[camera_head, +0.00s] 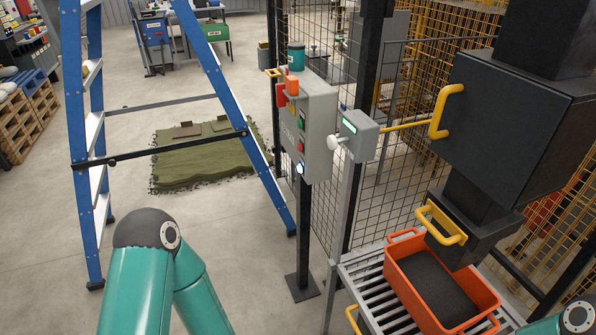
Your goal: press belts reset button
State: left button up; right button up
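A grey control box (314,135) stands on a dark post in front of the mesh fence, right of the ladder. Its left-facing side carries a green button (302,121), a red button (300,146) and, lowest, a glowing white-blue button (300,168). The lettering on the box is too small to read, so I cannot tell which button is the belts reset. My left arm shows only as a teal elbow at the bottom left, well apart from the box. A bit of my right arm shows at the bottom right corner. Neither gripper is in view.
A blue stepladder (218,95) stands left of the box. A smaller grey box (358,136) with a green display is on the right. An orange crate (398,243) of dark material sits on rollers (362,285) beneath a black machine (508,110).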

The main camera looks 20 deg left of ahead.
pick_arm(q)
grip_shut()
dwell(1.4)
